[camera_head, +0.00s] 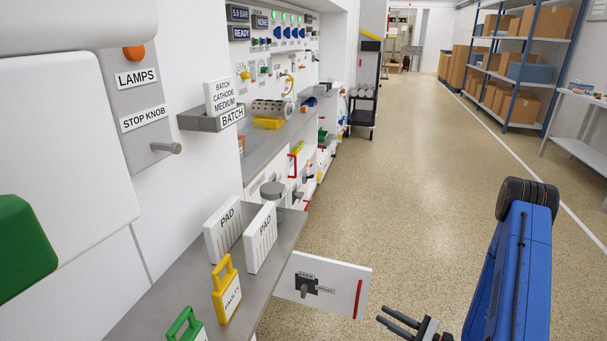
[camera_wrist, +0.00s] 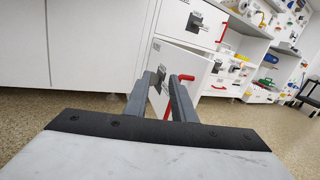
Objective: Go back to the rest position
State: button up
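My gripper (camera_head: 410,325) shows at the lower right of the head view, at the end of my blue arm. In the wrist view its two fingers (camera_wrist: 166,84) stand apart with nothing between them, so it is open and empty. Beyond the fingers is a white panel (camera_head: 338,289) with a dark knob and a red handle, standing out from the cabinet front. It also shows in the wrist view (camera_wrist: 190,64), behind the fingertips. The gripper is to the right of the panel in the head view; I cannot tell the exact gap.
A grey counter (camera_head: 178,283) at left holds two PAD blocks (camera_head: 243,232), a yellow FAULT tag (camera_head: 227,290) and a green-handled tag (camera_head: 186,326). A dark cart (camera_head: 365,90) stands farther back. Shelves with boxes (camera_head: 520,60) line the right. The floor between is clear.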

jog(key=s+a+r+n+g+h, duration=0.1)
jog(key=s+a+r+n+g, duration=0.4)
jog(key=s+r+n+g, duration=0.45)
jog(key=s+a+r+n+g+h, duration=0.1)
jog(key=s+a+r+n+g, duration=0.5)
jog(key=r, duration=0.6)
jog(key=s+d+r+n+t+h, duration=0.4)
jog(key=d+r+h, duration=0.1)
jog(key=r+h, duration=0.1)
jog(key=s+d+r+n+t+h, duration=0.5)
jog(key=d+r+h, duration=0.1)
jog(key=r, duration=0.3)
jog(key=shift+d+h, duration=0.25)
jog(key=shift+h, duration=0.05)
jog(key=shift+a, duration=0.1)
